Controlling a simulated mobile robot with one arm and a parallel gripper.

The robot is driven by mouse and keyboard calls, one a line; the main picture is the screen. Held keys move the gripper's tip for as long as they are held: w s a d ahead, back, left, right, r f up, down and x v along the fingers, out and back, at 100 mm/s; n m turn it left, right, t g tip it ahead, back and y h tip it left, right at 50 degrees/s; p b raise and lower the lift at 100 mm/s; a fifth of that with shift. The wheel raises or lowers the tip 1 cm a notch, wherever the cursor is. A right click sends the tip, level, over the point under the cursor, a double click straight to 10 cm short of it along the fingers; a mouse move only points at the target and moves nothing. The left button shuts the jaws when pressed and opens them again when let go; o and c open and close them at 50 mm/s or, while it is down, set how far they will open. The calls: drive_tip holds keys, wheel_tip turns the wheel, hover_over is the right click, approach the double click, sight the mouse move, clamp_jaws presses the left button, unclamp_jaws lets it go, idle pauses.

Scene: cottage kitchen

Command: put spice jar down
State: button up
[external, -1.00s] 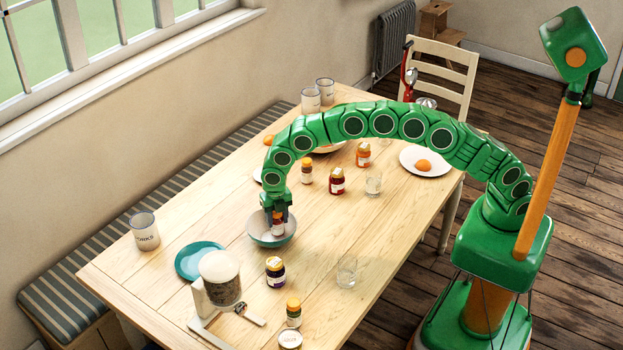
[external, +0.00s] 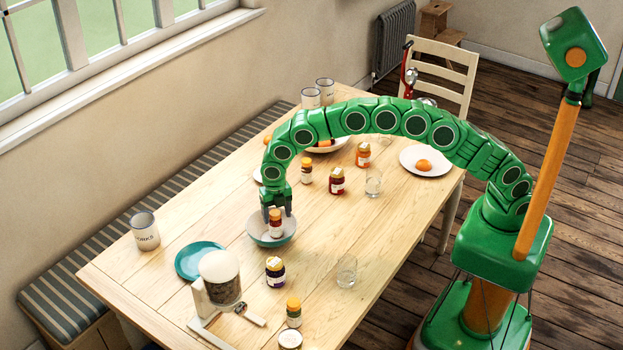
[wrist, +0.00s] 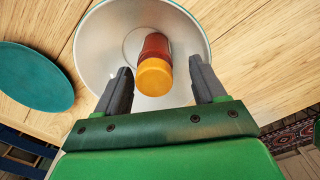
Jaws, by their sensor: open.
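A spice jar (external: 275,223) with an orange-yellow lid and reddish-brown contents stands in a pale bowl (external: 285,240) on the table. In the wrist view the jar (wrist: 155,68) is near the middle of the bowl (wrist: 105,40), lid toward me. My gripper (external: 277,210) is just above the bowl, its fingers apart on either side of the jar's upper part. In the wrist view my gripper (wrist: 161,82) is open with a clear gap between each finger and the jar.
A teal plate (external: 188,262) lies left of the bowl. Other jars (external: 337,181) stand behind. Bare tabletop lies between the bowl and the glass.

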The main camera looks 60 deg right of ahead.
wheel_tip(320, 180, up, 10)
drive_tip(key=shift+r, duration=0.15)
idle(0.3)
drive_tip(key=s+d+r+m, duration=0.5)
drive_tip(key=s+d, duration=0.1)
drive_tip(key=d, duration=0.3)
drive_tip(key=s+d+r+m+g, duration=0.1)
drive_tip(key=s+d+r+m, duration=0.4)
drive_tip(key=s+d, duration=0.25)
drive_tip(key=s+d+r+m, duration=0.5)
drive_tip(key=s+d, duration=0.1)
drive_tip(key=d, duration=0.3)
drive_tip(key=s+d+f+m, duration=0.1)
drive_tip(key=s+d+m, duration=0.4)
drive_tip(key=s, duration=0.4)
drive_tip(key=s+d+m, duration=0.4)
drive_tip(key=s+d, duration=0.1)
drive_tip(key=s, duration=0.4)
drive_tip(key=s+d+f+m, duration=0.1)
drive_tip(key=s+d+m, duration=0.4)
drive_tip(key=s, duration=0.4)
drive_tip(key=shift+s+d+f+m+g, duration=0.15)
drive_tip(key=shift+s+f+m+g, duration=0.15)
drive_tip(key=shift+s+f+g, duration=0.1)
drive_tip(key=shift+o, duration=0.4)
